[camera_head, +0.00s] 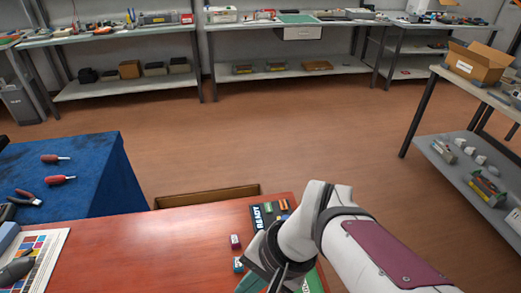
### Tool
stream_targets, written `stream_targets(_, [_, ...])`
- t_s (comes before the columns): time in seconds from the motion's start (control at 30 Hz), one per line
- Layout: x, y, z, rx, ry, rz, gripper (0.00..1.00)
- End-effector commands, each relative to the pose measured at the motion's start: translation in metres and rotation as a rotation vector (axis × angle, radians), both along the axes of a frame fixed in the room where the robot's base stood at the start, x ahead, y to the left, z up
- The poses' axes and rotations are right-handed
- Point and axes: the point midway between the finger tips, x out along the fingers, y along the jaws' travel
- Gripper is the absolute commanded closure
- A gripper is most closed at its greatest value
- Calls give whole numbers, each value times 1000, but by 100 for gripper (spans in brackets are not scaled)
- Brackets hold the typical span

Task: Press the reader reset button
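A dark device marked "READY" (257,217), apparently the reader, sits near the far edge of the reddish wooden table, partly hidden behind my arm. Small coloured parts, orange, green and others, show on or beside it; I cannot tell which, if any, is the reset button. My gripper (266,279) is low over the table at the bottom of the view, on the near side of the device. Its dark fingers point down, and their tips are hidden or cut off. I cannot tell whether it is open or shut.
A small red block (235,241) and a teal block (238,264) lie just left of my gripper. A green surface (315,281) shows beneath my arm. A colour chart (49,246) lies at the left. A cardboard box (207,194) stands beyond the table's far edge.

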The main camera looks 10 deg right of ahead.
Motion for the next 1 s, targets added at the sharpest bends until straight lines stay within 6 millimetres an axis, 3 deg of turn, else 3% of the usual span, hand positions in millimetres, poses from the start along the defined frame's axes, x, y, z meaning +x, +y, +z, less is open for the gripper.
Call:
stream_targets(0.13, [73,7,5,150,-51,-204,100])
stream_targets(0.27, [137,-3,3,257,-94,-411,100])
stream_targets(0.4, [201,-30,-7,345,-129,-649,100])
stream_targets(0.53, [250,-67,-27,403,-151,-883,100])
stream_targets(0.7, [292,-120,-61,440,-157,-1164,100])
stream_targets(0.8, [304,-143,-79,450,-155,-1282,100])
stream_targets(1.0, [311,-163,-94,453,-151,-1385,100])
